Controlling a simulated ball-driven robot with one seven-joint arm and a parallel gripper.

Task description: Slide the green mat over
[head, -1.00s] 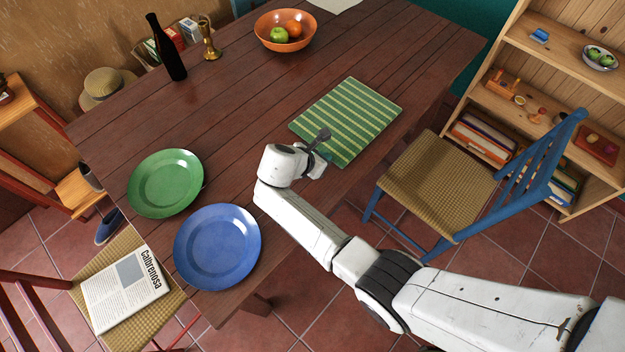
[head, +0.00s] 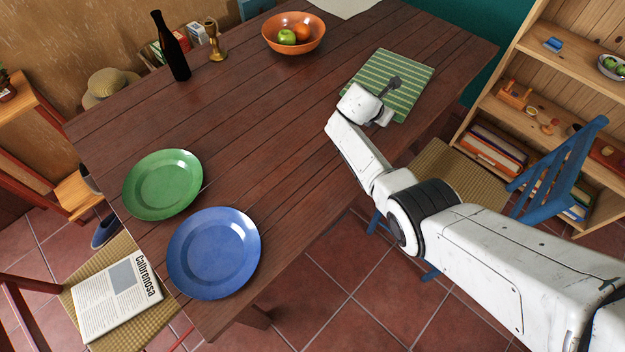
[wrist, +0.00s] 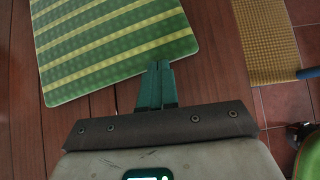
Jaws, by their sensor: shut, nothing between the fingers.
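The green striped mat (head: 412,76) lies flat on the dark wooden table (head: 260,120), toward its right side. It also shows in the wrist view (wrist: 110,40), at the upper left, with its near edge running just by my fingertips.
An orange bowl (head: 275,42) with fruit stands left of the mat, farther back. A green plate (head: 140,190) and a blue plate (head: 190,270) lie at the near left. A blue chair (head: 460,172) stands by the table's right edge. The middle of the table is clear.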

